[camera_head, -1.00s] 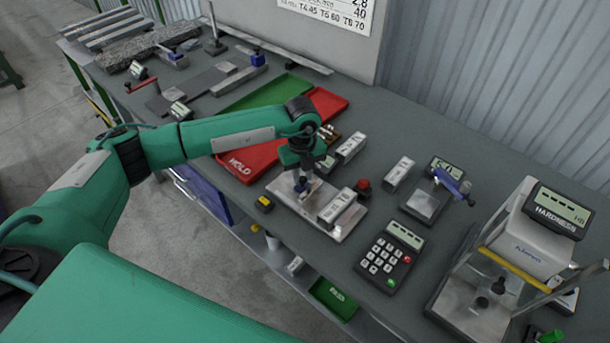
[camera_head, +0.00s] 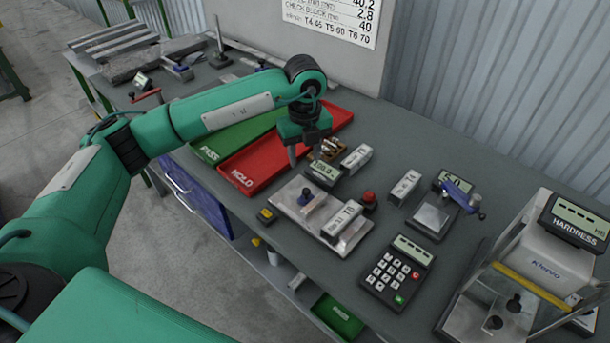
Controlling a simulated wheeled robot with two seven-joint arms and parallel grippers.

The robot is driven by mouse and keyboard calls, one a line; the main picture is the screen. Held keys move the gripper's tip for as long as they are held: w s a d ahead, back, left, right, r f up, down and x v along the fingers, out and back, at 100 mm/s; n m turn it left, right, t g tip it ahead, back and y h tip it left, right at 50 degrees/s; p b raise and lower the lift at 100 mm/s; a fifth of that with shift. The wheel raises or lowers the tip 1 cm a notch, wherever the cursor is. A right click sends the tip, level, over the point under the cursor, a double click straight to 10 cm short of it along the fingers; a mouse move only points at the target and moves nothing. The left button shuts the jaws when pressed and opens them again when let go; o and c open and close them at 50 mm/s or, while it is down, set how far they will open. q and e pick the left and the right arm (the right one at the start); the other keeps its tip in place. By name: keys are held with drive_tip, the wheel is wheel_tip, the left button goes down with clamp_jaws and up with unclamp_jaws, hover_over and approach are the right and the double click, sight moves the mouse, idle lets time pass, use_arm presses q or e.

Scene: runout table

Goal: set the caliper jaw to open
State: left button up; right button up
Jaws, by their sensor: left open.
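A light block (camera_head: 342,220) lies on the plate's right part. My left gripper (camera_head: 304,158) is open and empty. In the picture it is above and behind the blue-topped piece, by the red tray's right part, apart from the piece. My right gripper is not in view.
A red HOLD tray (camera_head: 240,180) and a green tray (camera_head: 205,152) lie left. A red button (camera_head: 369,200), light blocks (camera_head: 404,188), a keypad (camera_head: 397,273), a gauge with a blue lever (camera_head: 432,217) and the hardness tester (camera_head: 545,255) stand right.

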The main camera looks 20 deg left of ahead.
use_arm(q)
drive_tip(key=shift+r, duration=1.55)
